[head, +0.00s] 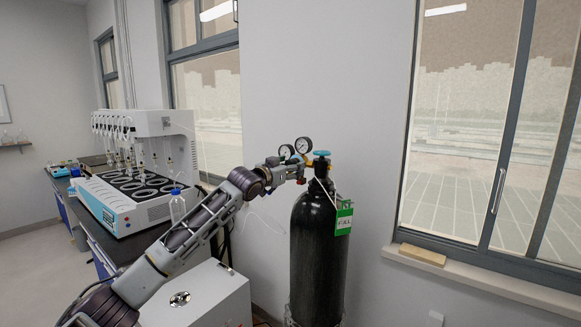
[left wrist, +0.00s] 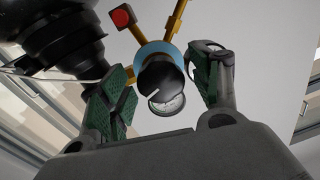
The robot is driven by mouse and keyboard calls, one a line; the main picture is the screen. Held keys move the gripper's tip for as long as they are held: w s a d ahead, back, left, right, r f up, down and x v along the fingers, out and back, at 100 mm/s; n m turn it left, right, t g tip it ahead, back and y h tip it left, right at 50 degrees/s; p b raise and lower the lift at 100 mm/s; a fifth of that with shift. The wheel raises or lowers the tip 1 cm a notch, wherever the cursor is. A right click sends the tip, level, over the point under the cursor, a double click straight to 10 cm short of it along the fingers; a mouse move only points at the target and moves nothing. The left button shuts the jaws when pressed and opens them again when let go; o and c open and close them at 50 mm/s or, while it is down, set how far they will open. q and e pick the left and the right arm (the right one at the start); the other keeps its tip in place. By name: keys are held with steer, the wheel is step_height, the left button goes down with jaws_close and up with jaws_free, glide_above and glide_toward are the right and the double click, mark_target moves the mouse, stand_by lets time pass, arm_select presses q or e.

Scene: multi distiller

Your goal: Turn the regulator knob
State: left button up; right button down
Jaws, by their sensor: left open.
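The black gas cylinder (head: 318,255) stands upright against the wall, with a blue valve handwheel (head: 321,154) on top. Two round gauges (head: 303,145) sit on the regulator beside it. My left gripper (head: 297,170) is at the regulator, below the gauges, and hides part of it. In the left wrist view its green-padded fingers (left wrist: 160,66) are open, one on each side of the black regulator knob (left wrist: 158,78). The knob has a blue ring behind it, and a gauge face shows just below it. Whether the pads touch the knob is unclear. My right gripper is not in view.
A green tag (head: 344,220) hangs on the cylinder. A white box (head: 215,295) stands beneath my left arm. A window sill (head: 480,282) runs along the right.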

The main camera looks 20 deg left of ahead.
arm_select(q)
steer(key=shift+w+d, duration=0.1)
steer(key=shift+w, duration=0.1)
steer(key=c, duration=1)
steer(key=shift+c, duration=0.2)
